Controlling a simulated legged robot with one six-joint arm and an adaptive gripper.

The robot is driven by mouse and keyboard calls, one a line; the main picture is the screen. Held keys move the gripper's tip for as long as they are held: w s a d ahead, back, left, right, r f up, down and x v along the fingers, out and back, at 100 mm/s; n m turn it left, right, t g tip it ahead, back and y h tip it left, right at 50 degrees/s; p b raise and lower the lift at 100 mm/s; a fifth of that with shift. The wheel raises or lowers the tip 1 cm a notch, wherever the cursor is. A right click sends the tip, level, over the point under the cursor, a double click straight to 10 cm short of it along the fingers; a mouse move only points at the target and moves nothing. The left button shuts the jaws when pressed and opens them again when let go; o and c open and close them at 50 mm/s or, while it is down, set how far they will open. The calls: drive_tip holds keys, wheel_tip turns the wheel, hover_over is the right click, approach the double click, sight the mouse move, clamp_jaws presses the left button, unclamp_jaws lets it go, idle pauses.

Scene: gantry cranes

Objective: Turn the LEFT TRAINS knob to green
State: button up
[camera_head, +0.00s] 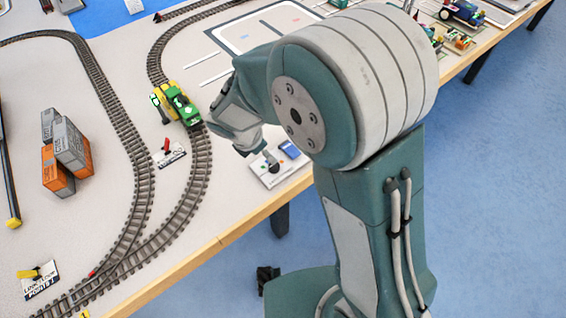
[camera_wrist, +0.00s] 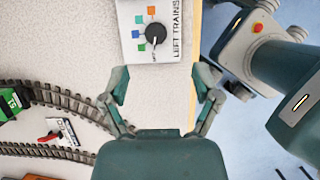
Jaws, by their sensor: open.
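The LEFT TRAINS panel (camera_wrist: 133,55) is a white plate at the top of the wrist view, with its lettering along the right side. Its round black knob (camera_wrist: 155,33) has small coloured squares around one side, including orange, blue and a green one (camera_wrist: 141,46). A pale mark shows on the knob, but its exact pointing is too small to tell. My gripper (camera_wrist: 164,78) is open and empty, its fingers apart below the panel in the picture, not touching the knob. In the head view, the panel (camera_head: 268,180) lies near the table edge, partly hidden by my gripper (camera_head: 245,140).
A green and yellow train (camera_head: 178,104) stands on the curved track left of my gripper. A red lever (camera_head: 168,148) on a small plate sits between the tracks. Orange and grey containers (camera_head: 62,155) stand farther left. The table's wooden edge (camera_head: 235,228) runs close to the panel.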

sight(271, 165)
drive_tip(key=f, duration=0.1)
drive_tip(key=a+f, duration=0.1)
drive_tip(key=f, duration=0.1)
drive_tip(key=w+f, duration=0.1)
drive_tip(key=f, duration=0.1)
drive_tip(key=shift+a, duration=0.15)
drive_tip(key=d+f, duration=0.2)
drive_tip(key=w+d+f, duration=0.1)
drive_tip(key=d+f, duration=0.1)
drive_tip(key=shift+f, duration=0.15)
drive_tip(key=shift+w+f, duration=0.1)
drive_tip(key=shift+f, duration=0.15)
drive_tip(key=shift+a+f, duration=0.15)
drive_tip(key=shift+a, duration=0.65)
drive_tip(key=shift+c, duration=1.3)
drive_tip(key=c, duration=0.5)
drive_tip(key=shift+d, duration=0.3)
clamp_jaws()
drive_tip(key=shift+d, duration=0.2)
drive_tip(key=shift+a, duration=0.1)
